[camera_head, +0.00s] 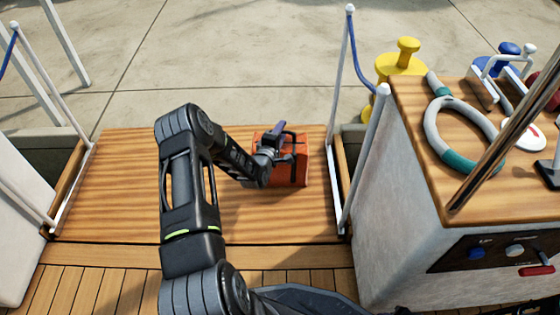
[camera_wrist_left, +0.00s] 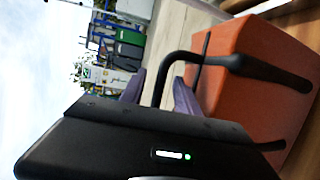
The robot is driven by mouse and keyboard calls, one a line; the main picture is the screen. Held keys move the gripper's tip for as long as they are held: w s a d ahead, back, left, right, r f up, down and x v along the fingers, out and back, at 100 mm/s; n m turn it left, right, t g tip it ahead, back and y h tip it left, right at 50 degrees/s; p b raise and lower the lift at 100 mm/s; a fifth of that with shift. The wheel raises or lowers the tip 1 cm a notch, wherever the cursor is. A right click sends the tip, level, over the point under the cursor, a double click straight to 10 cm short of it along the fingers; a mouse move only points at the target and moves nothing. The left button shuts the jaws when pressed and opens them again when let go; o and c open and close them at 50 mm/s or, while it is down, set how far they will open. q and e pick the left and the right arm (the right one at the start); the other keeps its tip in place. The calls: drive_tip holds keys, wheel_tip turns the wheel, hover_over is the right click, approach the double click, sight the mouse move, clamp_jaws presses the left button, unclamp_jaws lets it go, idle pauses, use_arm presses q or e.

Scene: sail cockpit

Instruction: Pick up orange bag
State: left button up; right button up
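The orange bag (camera_head: 298,174) stands on the wooden platform, with black straps and a black handle on it. In the left wrist view the bag (camera_wrist_left: 255,85) fills the right side, and its black handle (camera_wrist_left: 170,62) arches out toward the fingers. My left gripper (camera_head: 277,140) is over the bag in the head view and hides part of it. In the wrist view the purple fingers of my left gripper (camera_wrist_left: 160,90) stand apart, with part of the handle between them. Contact with the handle cannot be told. My right gripper is not in view.
The wooden platform (camera_head: 120,180) is clear left of my arm. White posts with rails (camera_head: 340,110) flank it. A yellow bollard (camera_head: 402,65) stands behind on the concrete.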

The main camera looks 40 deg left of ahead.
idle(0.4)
use_arm(q)
clamp_jaws()
idle(1.2)
drive_tip(key=shift+r, duration=0.2)
